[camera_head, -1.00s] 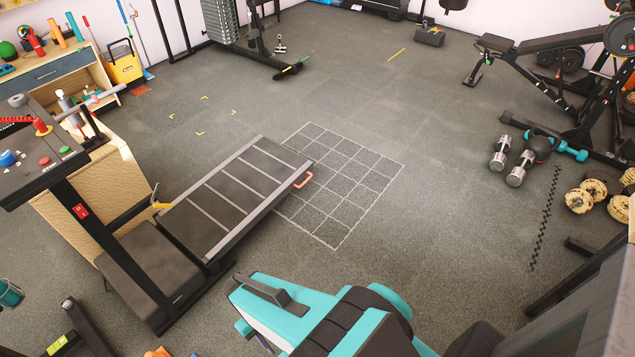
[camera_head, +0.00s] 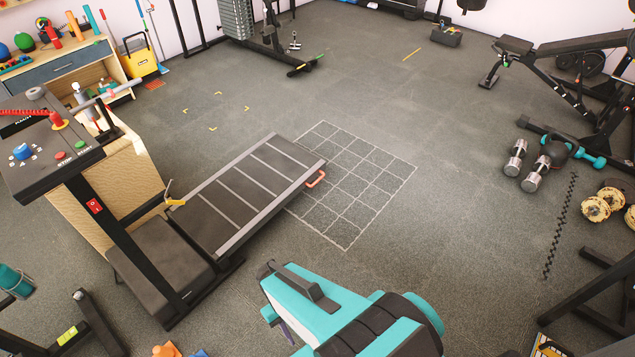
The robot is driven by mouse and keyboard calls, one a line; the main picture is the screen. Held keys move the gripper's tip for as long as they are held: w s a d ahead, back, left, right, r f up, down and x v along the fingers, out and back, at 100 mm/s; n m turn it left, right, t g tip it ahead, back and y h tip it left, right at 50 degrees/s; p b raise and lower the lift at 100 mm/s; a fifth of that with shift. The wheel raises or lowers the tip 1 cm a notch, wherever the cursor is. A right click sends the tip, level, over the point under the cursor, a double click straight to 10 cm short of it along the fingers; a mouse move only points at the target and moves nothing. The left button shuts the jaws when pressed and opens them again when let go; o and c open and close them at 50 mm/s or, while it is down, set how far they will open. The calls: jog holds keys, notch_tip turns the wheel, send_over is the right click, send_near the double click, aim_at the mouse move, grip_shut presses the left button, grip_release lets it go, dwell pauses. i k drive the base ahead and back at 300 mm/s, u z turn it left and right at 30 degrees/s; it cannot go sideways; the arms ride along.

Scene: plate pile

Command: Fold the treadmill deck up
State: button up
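The treadmill deck (camera_head: 255,190), dark with pale cross stripes and grey side rails, lies low, lengthwise from the motor housing (camera_head: 163,268) toward the floor grid. It looks nearly flat. A red-orange handle (camera_head: 316,179) sticks out at its far right end. A yellow lever (camera_head: 175,201) is at the deck's left side near the housing. The treadmill console (camera_head: 45,150) has a blue knob, buttons and a red cord, and a red switch (camera_head: 95,206) is on its post. My teal and black arm is at bottom centre, apart from the deck. My gripper's fingers do not show.
A white-lined floor grid (camera_head: 355,190) lies beside and beyond the deck's end. Dumbbells (camera_head: 535,172) and weight plates (camera_head: 597,208) are on the right, near a bench (camera_head: 570,45). A wooden cabinet (camera_head: 75,75) stands at back left. The middle floor is mostly clear.

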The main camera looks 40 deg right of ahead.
aim_at(220, 216)
jog(key=z, duration=0.05)
jog(key=i, duration=1)
jog(key=u, duration=0.05)
